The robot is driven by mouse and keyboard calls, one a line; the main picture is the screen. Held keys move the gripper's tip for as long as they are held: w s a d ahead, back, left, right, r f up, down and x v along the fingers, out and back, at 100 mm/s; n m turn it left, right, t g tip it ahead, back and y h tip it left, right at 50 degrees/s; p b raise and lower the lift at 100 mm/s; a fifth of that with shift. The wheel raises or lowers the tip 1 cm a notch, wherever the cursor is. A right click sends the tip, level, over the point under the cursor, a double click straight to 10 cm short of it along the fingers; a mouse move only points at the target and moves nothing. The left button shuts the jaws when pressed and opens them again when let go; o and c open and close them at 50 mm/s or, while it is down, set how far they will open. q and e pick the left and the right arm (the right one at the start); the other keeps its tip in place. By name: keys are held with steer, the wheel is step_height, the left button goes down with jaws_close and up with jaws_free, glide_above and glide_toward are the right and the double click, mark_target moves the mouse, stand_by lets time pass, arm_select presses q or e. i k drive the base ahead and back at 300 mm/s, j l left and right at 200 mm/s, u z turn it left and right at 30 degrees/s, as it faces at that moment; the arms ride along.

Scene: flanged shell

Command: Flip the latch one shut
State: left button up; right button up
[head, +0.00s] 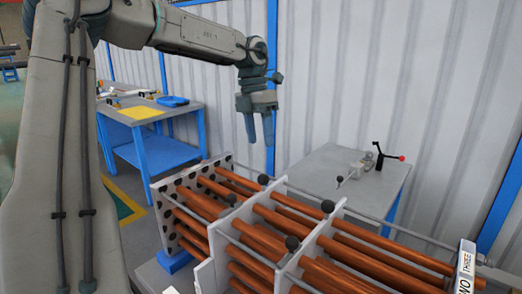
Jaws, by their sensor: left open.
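The tube bundle (258,238), with copper-coloured tubes held by white upright plates, fills the lower middle and right of the head view. Several handles with black ball knobs, including one (264,179) near the left end and one (327,206) at the middle plate, stand along it. I cannot tell which of them, if any, is latch one. A white label plate (466,266) at the lower right reads TWO and THREE; no ONE label shows. My left gripper (260,142) is open and empty, pointing down above the bundle's far side and touching nothing. My right gripper is out of view.
A grey table (330,166) behind the bundle holds a small clamp with a red-tipped handle (390,157). A blue-framed workbench (150,115) stands at the back left. The corrugated wall (400,70) closes off the back.

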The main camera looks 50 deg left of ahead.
mark_target(231, 198)
steer(key=k+j, duration=0.8)
steer(key=j, duration=0.15)
